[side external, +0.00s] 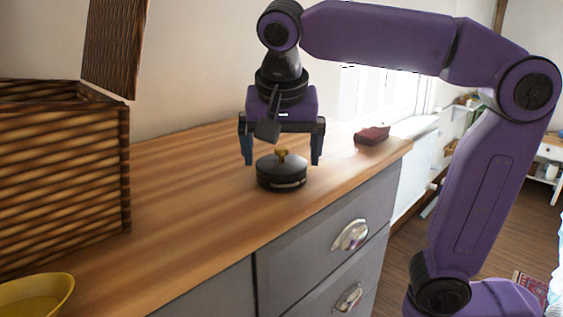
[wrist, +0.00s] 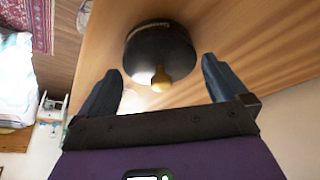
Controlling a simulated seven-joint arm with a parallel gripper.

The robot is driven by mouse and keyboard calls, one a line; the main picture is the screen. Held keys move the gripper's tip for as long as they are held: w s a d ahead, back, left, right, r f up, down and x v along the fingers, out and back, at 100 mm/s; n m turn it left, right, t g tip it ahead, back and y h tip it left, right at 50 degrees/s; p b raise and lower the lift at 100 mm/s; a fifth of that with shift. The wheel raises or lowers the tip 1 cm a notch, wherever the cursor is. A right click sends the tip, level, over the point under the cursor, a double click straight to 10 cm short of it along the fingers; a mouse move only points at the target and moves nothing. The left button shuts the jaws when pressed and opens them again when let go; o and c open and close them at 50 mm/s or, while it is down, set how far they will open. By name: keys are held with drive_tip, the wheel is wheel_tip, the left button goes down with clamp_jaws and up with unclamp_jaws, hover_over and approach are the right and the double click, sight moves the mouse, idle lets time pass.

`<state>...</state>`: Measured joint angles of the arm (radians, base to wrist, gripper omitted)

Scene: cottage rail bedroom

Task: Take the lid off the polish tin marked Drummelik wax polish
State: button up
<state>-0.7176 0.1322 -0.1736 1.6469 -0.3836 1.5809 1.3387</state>
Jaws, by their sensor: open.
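The polish tin (side external: 281,179) is a round black tin with a pale label band on its side, too small to read here. It stands upright on the wooden dresser top. Its dark lid (side external: 268,164) is on it, with a brass knob (side external: 282,153) in the middle. In the wrist view the tin (wrist: 160,45) and its knob (wrist: 161,79) show ahead of the fingers, with some lettering on the label. My gripper (side external: 282,161) is open above the tin, one finger on each side of the lid. No finger visibly touches the lid or knob.
A large wicker basket (side external: 60,170) with a raised lid (side external: 113,45) stands at the left. A yellow bowl (side external: 38,296) is at the front left. A dark red object (side external: 372,136) lies near the right back corner. The dresser top (side external: 190,210) is clear around the tin.

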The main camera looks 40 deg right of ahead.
drive_tip(key=c, duration=0.8)
drive_tip(key=shift+r, duration=0.15)
